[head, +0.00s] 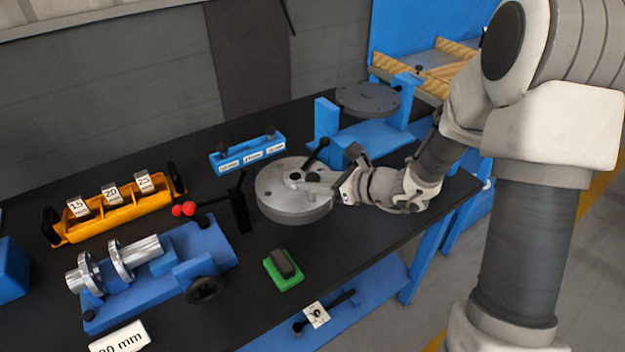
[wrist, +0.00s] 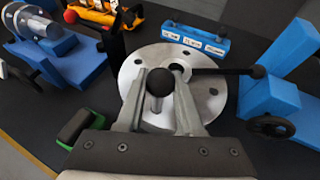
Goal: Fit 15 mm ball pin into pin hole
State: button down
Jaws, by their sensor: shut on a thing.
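The ball pin has a black ball head (wrist: 160,82) and a short grey shank below it. It is between my gripper's fingers in the wrist view. My gripper (wrist: 158,98) is shut on the pin, over the round grey flanged disc (wrist: 127,76). In the head view my gripper (head: 303,183) reaches in from the right, low over the disc (head: 295,207). Small holes show in the disc's face, one of them (wrist: 213,91) right of the fingers. I cannot tell whether the pin's lower end is in a hole or above the face.
A black ball-ended lever (head: 323,142) rises beside my gripper. A blue block with labels (head: 248,152) stands behind the disc. A yellow tray (head: 120,207), a blue fixture with a metal shaft (head: 160,270) and a green-based block (head: 283,268) stand left and in front.

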aim_at(315, 195)
jog(key=shift+f+b, duration=1.95)
jog(key=shift+f, duration=0.2)
jog(key=shift+c, duration=2.3)
grip_release()
jog(key=shift+d, duration=0.15)
jog(key=p+v, duration=0.3)
jog(key=v, duration=1.4)
jog(key=shift+r, duration=0.15)
